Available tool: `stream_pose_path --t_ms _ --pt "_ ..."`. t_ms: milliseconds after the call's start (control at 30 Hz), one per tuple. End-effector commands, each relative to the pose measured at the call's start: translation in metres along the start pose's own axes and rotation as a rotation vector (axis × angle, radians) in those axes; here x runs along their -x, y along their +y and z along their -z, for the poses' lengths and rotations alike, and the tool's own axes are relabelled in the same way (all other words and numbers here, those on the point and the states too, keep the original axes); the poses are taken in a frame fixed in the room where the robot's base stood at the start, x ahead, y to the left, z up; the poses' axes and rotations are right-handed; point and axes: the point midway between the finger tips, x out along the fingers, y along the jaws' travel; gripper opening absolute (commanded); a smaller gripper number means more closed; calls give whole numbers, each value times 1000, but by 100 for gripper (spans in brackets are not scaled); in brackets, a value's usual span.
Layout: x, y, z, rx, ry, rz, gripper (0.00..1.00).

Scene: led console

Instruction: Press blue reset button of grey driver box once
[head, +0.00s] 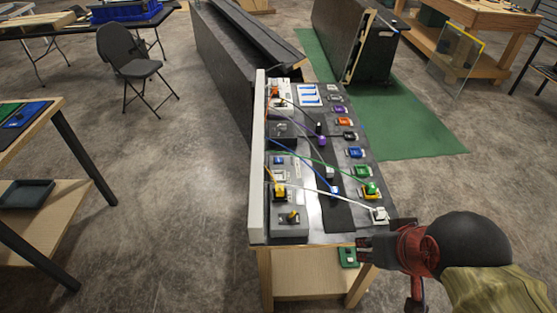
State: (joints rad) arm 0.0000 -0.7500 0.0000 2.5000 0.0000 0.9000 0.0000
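A grey box (284,175) sits on the left side of the console and carries a small blue button (278,160). A yellow part (279,189) is at its near end, and cables run across the area. A second grey box (289,226) with a yellow and black knob stands nearer the front edge. My gripper (364,245) is at the console's front right corner, pointing left, well apart from the blue button. It is small and dark here, and its finger opening cannot be made out.
A row of coloured connectors, including green (371,188) and white (379,214) ones, lines the console's right side. Yellow, green, blue and white cables cross the middle. A pale upright panel (257,160) borders the left edge. A green item (347,257) is below the front edge.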

Motion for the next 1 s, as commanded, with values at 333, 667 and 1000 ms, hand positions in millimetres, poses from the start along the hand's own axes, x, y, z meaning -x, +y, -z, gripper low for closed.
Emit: stream_pose_path --t_ms 333,667,1000 --pt "0 0 0 0 0 0 6" --pt "0 0 0 0 0 0 0" --pt "0 0 0 0 0 0 0"
